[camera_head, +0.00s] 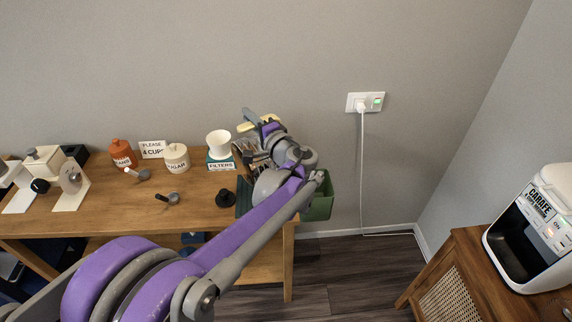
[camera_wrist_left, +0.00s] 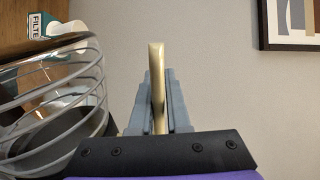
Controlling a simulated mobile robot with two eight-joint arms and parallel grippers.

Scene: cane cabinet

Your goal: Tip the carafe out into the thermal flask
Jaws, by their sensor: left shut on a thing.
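My left gripper (camera_head: 260,126) is above the right end of the wooden table, near the wall. In the left wrist view its fingers (camera_wrist_left: 158,105) are shut on an upright cream bar, which looks like the carafe's handle (camera_wrist_left: 157,85). In the head view my arm partly covers this area, and I cannot make out the carafe's full outline or tilt. I cannot pick out the thermal flask in either view. My right gripper is not in view.
On the table (camera_head: 110,215) stand a filters box (camera_head: 221,164) with a white cup, a sugar jar (camera_head: 176,158), an orange jar (camera_head: 122,154) and a small black object (camera_head: 225,198). A green bin (camera_head: 320,203) is at the table's right end. A coffee machine (camera_head: 535,235) stands on the cane cabinet (camera_head: 465,255).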

